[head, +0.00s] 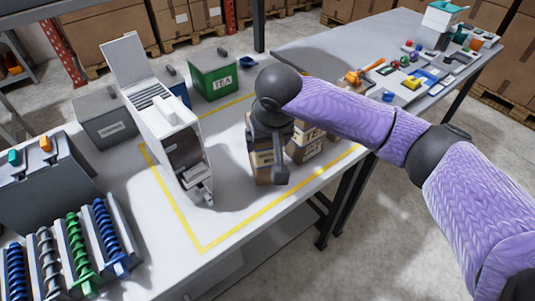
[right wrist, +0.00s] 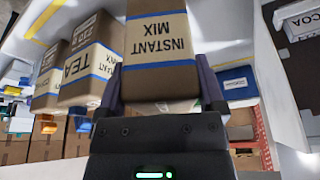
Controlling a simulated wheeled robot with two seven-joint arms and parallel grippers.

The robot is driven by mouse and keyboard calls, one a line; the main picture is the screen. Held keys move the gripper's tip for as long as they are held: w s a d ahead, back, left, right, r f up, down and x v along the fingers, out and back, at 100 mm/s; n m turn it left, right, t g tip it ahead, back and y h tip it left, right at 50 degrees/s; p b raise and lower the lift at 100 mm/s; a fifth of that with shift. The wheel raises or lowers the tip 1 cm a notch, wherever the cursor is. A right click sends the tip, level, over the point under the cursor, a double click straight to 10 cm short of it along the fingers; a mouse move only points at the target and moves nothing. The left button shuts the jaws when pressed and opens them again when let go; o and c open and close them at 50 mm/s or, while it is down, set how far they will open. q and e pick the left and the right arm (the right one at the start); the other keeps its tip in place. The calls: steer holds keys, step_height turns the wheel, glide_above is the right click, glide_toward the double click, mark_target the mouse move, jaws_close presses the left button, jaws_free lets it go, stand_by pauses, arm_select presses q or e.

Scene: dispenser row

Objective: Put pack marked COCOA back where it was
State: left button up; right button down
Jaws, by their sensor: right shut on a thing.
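My right gripper (head: 267,170) is shut on a brown cardboard pack (head: 264,162) inside the yellow outline. In the right wrist view, the fingers (right wrist: 158,92) clasp both sides of this pack (right wrist: 157,50), which shows a blue band and INSTANT MIX. Its product name is out of sight, so I cannot tell that it is the COCOA pack. I cannot tell whether it touches the table. Another brown pack (head: 306,146) stands right beside it; one there reads TEA (right wrist: 88,70) in the wrist view. My left gripper is out of view.
A tall white dispenser (head: 163,120) stands left of the gripper. Behind are a green TEA bin (head: 214,82) and a grey bin (head: 98,122). A COCOA label (right wrist: 301,24) shows at the wrist view's right edge. The table (head: 235,215) is clear in front of the packs.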

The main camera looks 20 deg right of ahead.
step_height(320, 180, down, 2)
steer(key=shift+f, duration=0.15)
jaws_free()
arm_select(q)
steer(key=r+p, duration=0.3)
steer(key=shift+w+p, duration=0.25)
steer(key=shift+p, duration=0.05)
arm_select(e)
steer(key=v, duration=1.2)
